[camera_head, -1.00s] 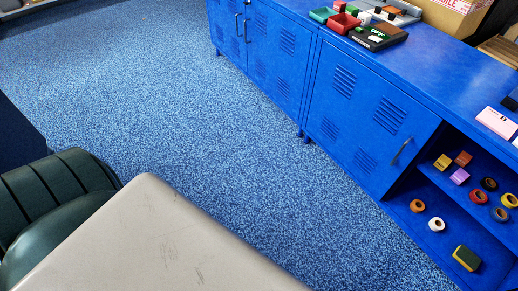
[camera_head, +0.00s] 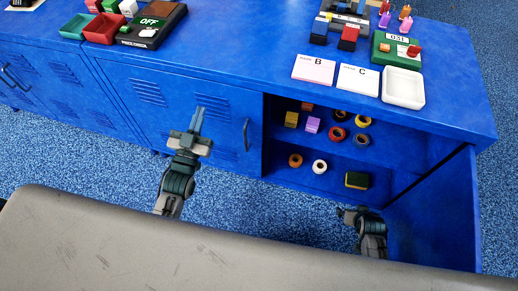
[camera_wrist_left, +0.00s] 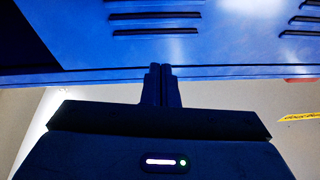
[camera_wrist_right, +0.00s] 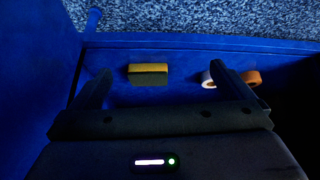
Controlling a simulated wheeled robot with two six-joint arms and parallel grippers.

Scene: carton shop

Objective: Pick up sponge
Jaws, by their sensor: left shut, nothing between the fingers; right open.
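The sponge (camera_head: 357,180), yellow and dark green, lies on the lower shelf of the open blue cabinet, toward its right side. In the right wrist view the sponge (camera_wrist_right: 148,74) shows ahead, between the fingertips and nearer the left one. My right gripper (camera_wrist_right: 169,88) is open and empty; in the head view it (camera_head: 350,211) is low in front of the cabinet opening, just below the sponge. My left gripper (camera_head: 198,120) is shut and empty in front of the closed cabinet door; in the left wrist view its fingers (camera_wrist_left: 161,70) are together near the blue louvred door.
An orange tape roll (camera_head: 295,160) and a white tape roll (camera_head: 319,167) stand left of the sponge. The upper shelf holds several tape rolls and small blocks (camera_head: 312,125). The open door (camera_head: 440,215) is at the right. Trays and cards (camera_head: 314,70) lie on the cabinet top.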

